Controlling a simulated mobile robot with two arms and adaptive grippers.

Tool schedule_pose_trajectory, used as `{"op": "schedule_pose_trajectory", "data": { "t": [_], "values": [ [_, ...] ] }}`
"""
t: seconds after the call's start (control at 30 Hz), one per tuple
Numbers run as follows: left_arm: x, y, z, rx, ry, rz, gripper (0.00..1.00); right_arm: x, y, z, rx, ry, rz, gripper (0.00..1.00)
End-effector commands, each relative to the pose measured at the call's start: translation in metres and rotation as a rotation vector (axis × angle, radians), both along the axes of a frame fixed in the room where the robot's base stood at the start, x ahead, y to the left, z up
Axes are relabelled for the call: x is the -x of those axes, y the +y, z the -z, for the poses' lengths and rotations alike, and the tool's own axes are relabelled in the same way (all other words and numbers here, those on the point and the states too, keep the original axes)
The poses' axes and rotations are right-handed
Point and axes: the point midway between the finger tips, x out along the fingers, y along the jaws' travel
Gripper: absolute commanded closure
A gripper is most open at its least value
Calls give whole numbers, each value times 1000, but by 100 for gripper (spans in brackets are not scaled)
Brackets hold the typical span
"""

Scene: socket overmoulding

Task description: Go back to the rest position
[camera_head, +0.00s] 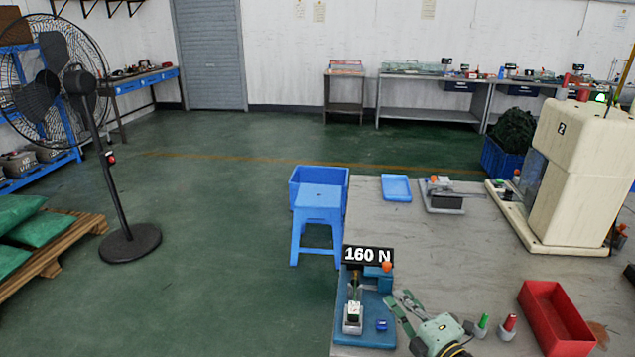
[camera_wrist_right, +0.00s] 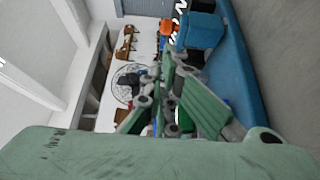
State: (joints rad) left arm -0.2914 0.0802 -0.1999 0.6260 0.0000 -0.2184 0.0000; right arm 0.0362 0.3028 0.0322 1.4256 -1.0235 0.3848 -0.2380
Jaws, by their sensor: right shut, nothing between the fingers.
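My right gripper (camera_head: 398,303) is shut and empty, low in the head view, with its green arm coming in from the bottom edge. In the right wrist view the green fingers (camera_wrist_right: 178,95) show close in front of the blue stand (camera_wrist_right: 235,75). My left gripper is not in view.
On the grey table (camera_head: 440,255) are a red tray (camera_head: 556,318), green and red buttons (camera_head: 507,327), a blue tray (camera_head: 397,188), a grey fixture (camera_head: 442,195) and a large cream machine (camera_head: 575,165). A blue stool (camera_head: 319,210) stands left of the table. Open floor lies further left.

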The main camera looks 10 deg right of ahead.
Motion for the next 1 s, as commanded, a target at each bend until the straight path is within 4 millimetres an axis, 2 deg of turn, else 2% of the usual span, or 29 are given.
{"op": "schedule_pose_trajectory", "data": {
  "t": [0.17,0.27,0.47,0.57,0.7,1.0],
  "values": [
    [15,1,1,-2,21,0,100,16,-16,-9,-176,39,193,100],
    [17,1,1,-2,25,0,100,37,-29,-6,-335,104,349,100],
    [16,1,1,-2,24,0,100,102,-38,23,-645,328,634,100],
    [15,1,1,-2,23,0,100,146,-27,45,-783,486,758,100],
    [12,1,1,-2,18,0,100,207,-2,67,-918,708,886,100],
    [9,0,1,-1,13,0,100,299,46,79,-1029,1045,1019,100]
  ]
}}
